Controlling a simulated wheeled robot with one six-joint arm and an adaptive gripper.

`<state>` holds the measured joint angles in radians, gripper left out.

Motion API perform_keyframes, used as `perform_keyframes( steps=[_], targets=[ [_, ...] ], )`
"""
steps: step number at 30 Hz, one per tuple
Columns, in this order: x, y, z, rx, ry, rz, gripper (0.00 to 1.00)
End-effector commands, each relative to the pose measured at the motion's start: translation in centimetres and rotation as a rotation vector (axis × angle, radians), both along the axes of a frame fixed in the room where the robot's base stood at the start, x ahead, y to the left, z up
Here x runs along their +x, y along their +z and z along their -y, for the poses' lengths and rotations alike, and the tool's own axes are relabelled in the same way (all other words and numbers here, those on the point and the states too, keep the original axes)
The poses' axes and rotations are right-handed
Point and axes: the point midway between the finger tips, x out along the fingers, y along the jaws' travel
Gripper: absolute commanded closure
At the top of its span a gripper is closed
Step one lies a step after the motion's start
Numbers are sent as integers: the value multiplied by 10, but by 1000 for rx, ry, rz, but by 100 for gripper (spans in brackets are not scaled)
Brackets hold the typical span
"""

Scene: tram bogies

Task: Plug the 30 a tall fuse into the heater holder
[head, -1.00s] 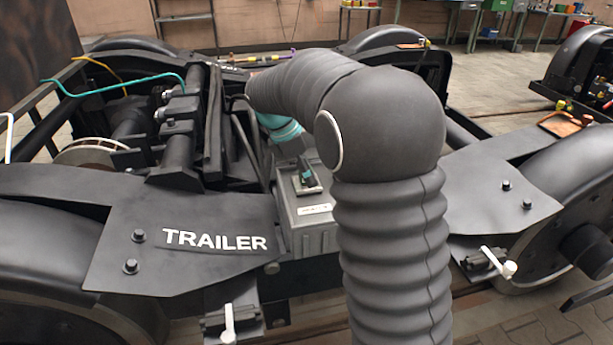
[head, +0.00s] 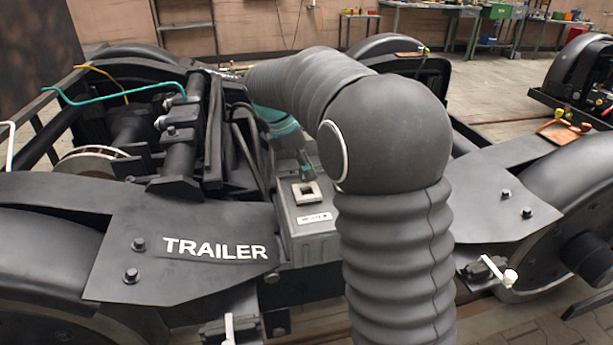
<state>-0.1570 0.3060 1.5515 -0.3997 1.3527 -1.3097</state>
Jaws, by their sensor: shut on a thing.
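The holder (head: 307,194) is a pale square frame with a dark opening on top of a grey box, right of the TRAILER plate. A small white label (head: 314,218) sits on the box below it, its text too small to read surely. My gripper (head: 306,170) hangs just behind and above the holder, below my teal wrist. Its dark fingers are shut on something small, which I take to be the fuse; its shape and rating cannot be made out. The fingers and the holder look apart. My thick grey arm hides part of the area to the right.
The grey box (head: 305,240) sits between dark bogie frame plates. Dark bars (head: 180,140) and a teal cable (head: 115,92) stand to the left. A wheel (head: 575,205) is at right. Workbenches (head: 450,20) line the far wall, with open floor before them.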

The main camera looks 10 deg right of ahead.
Motion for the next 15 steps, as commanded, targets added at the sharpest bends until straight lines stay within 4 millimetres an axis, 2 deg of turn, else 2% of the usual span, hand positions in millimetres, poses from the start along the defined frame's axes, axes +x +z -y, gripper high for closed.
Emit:
perform_keyframes(
  steps=[1, 9, 15],
  targets=[
    [-4, 10, 7, 1, -4, 4, 100],
    [-35, 44, 58, 0, -4, 4, 100],
    [-51, 62, 85, 0, -2, 2, 100]
  ],
)
